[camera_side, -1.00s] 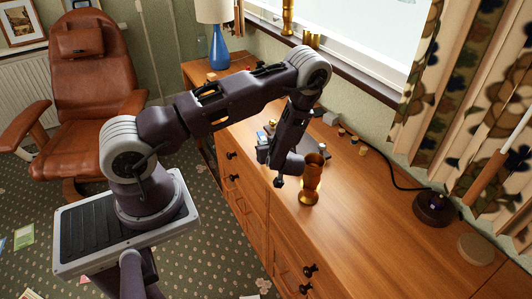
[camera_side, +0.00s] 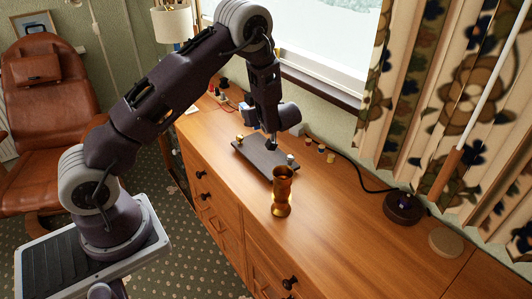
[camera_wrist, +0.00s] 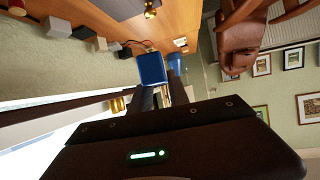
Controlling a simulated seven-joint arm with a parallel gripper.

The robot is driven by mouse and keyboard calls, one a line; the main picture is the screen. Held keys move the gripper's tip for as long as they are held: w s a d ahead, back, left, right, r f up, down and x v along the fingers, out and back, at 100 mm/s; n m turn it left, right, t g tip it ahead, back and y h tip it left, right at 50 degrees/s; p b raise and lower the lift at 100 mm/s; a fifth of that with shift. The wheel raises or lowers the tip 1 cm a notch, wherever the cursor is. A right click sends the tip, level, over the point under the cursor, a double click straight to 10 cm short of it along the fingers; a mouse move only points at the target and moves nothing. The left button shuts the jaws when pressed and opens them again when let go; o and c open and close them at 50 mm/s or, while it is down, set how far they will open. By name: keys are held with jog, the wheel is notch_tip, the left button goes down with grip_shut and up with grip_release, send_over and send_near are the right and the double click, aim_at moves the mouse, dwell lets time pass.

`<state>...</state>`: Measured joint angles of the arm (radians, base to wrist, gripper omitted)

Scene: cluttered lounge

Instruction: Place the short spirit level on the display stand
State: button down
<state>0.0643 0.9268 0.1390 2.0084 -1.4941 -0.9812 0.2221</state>
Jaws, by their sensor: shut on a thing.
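The short spirit level appears as a blue block (camera_wrist: 151,68) at the fingertips of my gripper (camera_wrist: 160,90) in the wrist view. My gripper is shut on it and holds it above the dresser. In the side view my wrist hides most of the grip. The display stand looks like the dark grey flat slab (camera_side: 262,158) on the dresser, below my wrist. Its edge also shows at the top of the wrist view (camera_wrist: 120,8). A small brass piece (camera_side: 239,138) is at its left end and a small pale item (camera_side: 291,160) at its right end.
A brass vase (camera_side: 282,192) stands close in front of the slab. Several small items, including a yellow-topped one (camera_side: 331,157), lie near the wall. A dark round base (camera_side: 403,207) with a cable is farther right. The dresser's front right (camera_side: 350,235) is clear.

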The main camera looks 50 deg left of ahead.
jog(key=n+g, duration=0.2)
send_over(269, 155)
jog(key=f, duration=1.5)
jog(key=shift+w+a+f, duration=0.15)
jog(key=shift+a+f, duration=0.05)
jog(key=shift+f, duration=0.2)
jog(key=shift+f, duration=0.15)
jog(key=c, duration=1.3)
grip_release()
jog(key=shift+o, duration=0.2)
jog(key=shift+d+r, duration=0.15)
jog(key=shift+r, duration=0.15)
jog(key=v, duration=1.1)
jog(key=shift+w+d, duration=0.1)
jog(key=shift+d, duration=0.25)
